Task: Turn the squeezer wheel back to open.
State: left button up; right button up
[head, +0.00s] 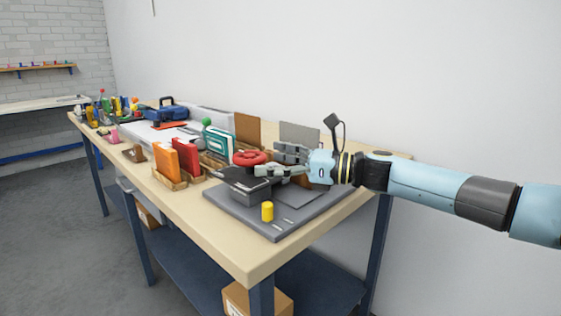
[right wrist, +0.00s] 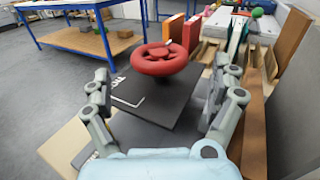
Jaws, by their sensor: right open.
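The squeezer wheel is a red ring (head: 249,158) on top of a dark grey press (head: 243,183) at the near right part of the workbench. In the right wrist view the red wheel (right wrist: 160,59) is ahead, above the press's dark plate (right wrist: 158,97). My right gripper (head: 268,160) reaches in from the right, close to the wheel. Its fingers are spread wide and empty. In the right wrist view the open fingers (right wrist: 160,85) stand either side of the plate, with the wheel just beyond their tips. Whether a finger touches the press is unclear. My left gripper is not in view.
The press stands on a grey base mat (head: 280,230) with a yellow cylinder (head: 267,211) near its front. Orange (head: 167,160) and red (head: 185,156) books stand in wooden holders to the left. Upright brown (head: 247,130) and grey boards (head: 299,136) stand behind. Free floor lies before the bench.

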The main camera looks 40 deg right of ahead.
jog(key=shift+v, duration=1.3)
